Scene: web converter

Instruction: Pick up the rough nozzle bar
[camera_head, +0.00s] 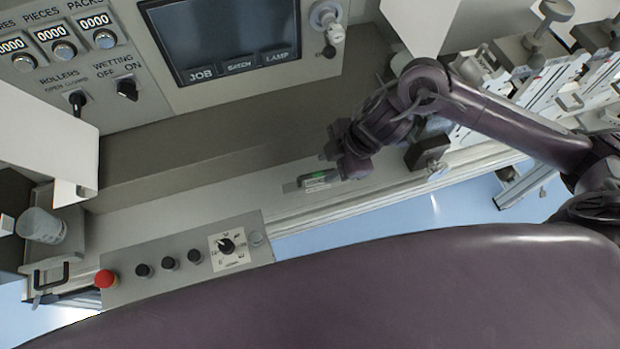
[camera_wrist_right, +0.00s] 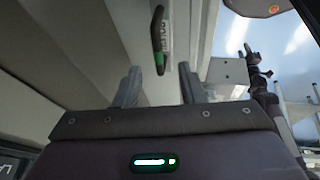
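The nozzle bar (camera_wrist_right: 158,40), a dark narrow bar with a green patch near its lower end and pale lettering beside it, shows in the right wrist view on a light ledge. I cannot read its label for certain. My right gripper (camera_wrist_right: 158,87) is open, with its two grey fingers apart and nothing between them. The bar lies ahead of the fingertips, roughly in line with the gap. In the head view my right gripper (camera_head: 340,170) is low over the ledge. A small grey piece with a green mark shows there, partly merged with the hand. My left gripper is out of view.
The control panel with a screen (camera_head: 225,35) rises behind the ledge. A switch box (camera_head: 190,258) with a red button (camera_head: 105,279) stands at the front left. A white cup (camera_head: 42,226) is at far left. A dark block (camera_head: 428,150) sits right of the hand.

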